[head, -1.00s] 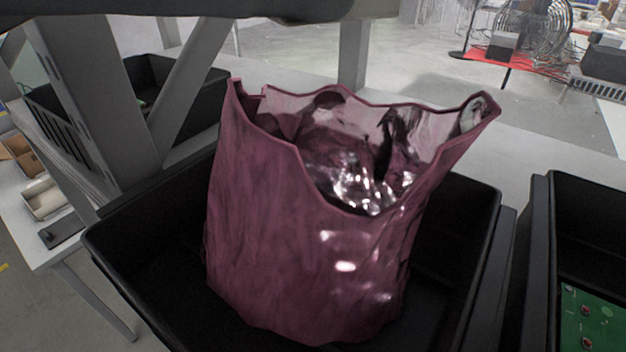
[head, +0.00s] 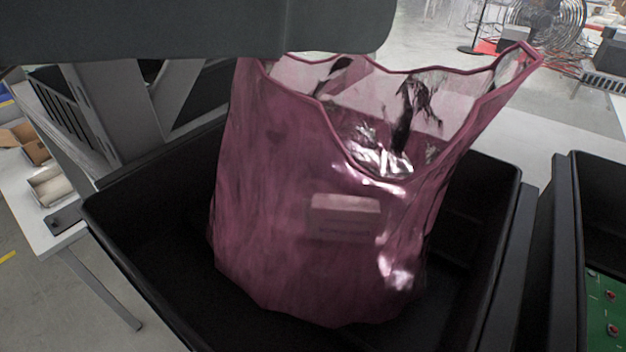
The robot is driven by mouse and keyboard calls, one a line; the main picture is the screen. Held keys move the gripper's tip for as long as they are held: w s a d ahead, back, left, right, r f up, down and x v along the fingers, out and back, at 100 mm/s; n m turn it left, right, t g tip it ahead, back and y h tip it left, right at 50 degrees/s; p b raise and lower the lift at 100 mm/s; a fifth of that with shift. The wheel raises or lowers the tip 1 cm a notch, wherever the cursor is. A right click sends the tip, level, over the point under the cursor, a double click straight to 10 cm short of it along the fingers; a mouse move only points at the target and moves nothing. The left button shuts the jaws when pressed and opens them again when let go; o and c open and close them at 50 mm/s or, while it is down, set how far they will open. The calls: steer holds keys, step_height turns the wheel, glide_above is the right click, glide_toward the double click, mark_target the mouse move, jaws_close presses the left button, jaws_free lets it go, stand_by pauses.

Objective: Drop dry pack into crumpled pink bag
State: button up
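The crumpled pink bag (head: 280,210) stands upright and open in a black bin. It is translucent, with a jagged rim and shiny creases inside. A pale, flat, box-shaped thing (head: 345,218) shows faintly through its front wall, about halfway up. It looks like a pack inside the bag, but I cannot be sure that it is the dry pack. A dark grey part of my arm crosses the top left and covers part of the bag's back left rim. My gripper's fingers are not in view.
The black bin (head: 150,285) surrounds the bag's base, with some bare floor around it. Another black bin (head: 562,250) with a green circuit board (head: 604,308) stands at the right. A white table (head: 25,195) with small boxes is at the left. A fan (head: 548,25) stands far back.

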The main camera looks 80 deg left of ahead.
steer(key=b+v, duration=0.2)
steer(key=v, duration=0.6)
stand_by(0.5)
